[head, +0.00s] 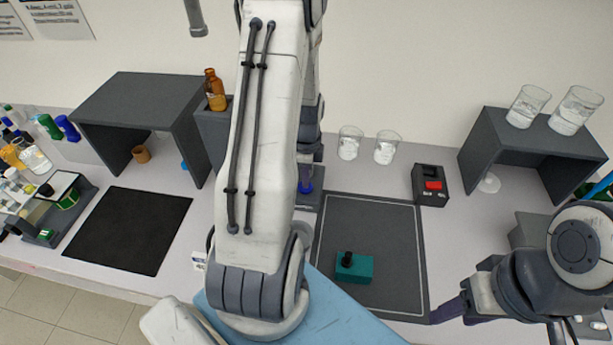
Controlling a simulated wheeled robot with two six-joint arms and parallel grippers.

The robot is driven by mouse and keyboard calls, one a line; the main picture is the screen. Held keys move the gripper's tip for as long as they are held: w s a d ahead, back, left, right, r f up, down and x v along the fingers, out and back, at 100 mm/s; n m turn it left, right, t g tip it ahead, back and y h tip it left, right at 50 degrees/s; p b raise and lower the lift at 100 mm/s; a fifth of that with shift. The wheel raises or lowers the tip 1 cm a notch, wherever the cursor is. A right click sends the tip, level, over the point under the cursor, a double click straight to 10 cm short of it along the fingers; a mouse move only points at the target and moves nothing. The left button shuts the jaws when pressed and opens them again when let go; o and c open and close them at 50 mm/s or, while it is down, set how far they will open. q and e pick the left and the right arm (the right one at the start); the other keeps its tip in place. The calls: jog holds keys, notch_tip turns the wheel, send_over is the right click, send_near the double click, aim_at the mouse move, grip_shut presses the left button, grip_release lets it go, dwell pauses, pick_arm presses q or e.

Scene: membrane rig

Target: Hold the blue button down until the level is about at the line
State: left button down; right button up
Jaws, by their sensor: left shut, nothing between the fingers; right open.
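A small deep-blue part (305,187) shows beside my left forearm, above a dark base (309,202). I cannot tell whether it is the blue button or blue liquid. My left gripper (309,162) points down just above it and is shut with nothing held. My large white arm hides much of this spot, so I cannot tell whether the fingers touch the blue part. I make out no level or line. My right gripper (440,314) is open and empty at the lower right, by the dark mat's front right corner.
A teal box with a black knob (353,267) stands on the dark mat (385,220). A black box with a red button (430,185) is right of it. Two glass beakers (367,146) stand behind. Grey shelves (140,95) and (520,140) flank the bench.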

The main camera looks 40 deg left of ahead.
pick_arm(q)
jog(key=shift+f, duration=0.35)
